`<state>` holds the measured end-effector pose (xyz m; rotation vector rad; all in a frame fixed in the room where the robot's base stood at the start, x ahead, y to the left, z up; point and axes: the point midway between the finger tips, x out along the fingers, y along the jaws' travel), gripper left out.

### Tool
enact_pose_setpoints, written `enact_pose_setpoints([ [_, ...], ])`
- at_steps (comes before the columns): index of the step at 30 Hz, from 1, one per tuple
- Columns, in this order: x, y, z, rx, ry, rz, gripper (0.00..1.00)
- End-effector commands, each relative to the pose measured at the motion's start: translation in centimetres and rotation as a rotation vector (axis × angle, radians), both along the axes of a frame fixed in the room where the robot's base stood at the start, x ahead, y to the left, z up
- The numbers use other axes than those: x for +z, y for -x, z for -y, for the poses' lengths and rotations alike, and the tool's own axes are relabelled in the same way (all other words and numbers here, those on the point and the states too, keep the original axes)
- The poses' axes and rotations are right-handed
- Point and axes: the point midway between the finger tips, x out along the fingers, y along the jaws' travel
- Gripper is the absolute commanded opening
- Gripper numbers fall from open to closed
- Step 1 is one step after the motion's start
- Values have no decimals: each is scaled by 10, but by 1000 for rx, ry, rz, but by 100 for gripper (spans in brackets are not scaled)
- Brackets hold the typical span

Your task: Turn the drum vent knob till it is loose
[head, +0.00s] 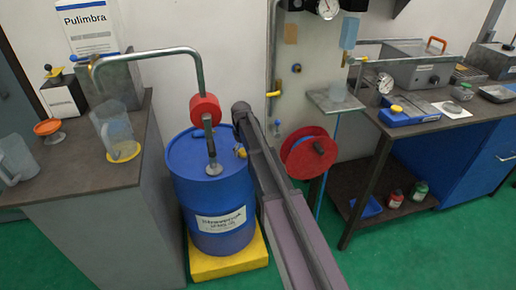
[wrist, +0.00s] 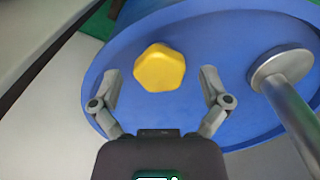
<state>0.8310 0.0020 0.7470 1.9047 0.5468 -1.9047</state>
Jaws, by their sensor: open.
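The blue drum (head: 215,188) stands upright with a white label on its side. Its yellow vent knob (head: 240,151) is at the right of the drum top, partly hidden by my arm. In the wrist view the lobed yellow knob (wrist: 159,68) lies on the blue drum lid (wrist: 215,30), ahead of my gripper (wrist: 160,85). The two fingers are spread wide, one on each side of the knob's near edge, with visible gaps and no contact seen. The gripper is empty. In the head view my gripper is mostly hidden by the arm.
A metal pump post (wrist: 290,95) with a round flange rises from the lid close to the right finger. A red part (head: 206,107) sits on the pump under a bent pipe (head: 150,54). A red reel (head: 309,153) stands right of my arm.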

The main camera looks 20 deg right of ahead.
Motion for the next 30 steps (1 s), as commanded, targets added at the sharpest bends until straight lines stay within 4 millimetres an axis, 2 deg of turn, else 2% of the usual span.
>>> enact_pose_setpoints([
  [30,0,0,0,-682,0,0,96],
])
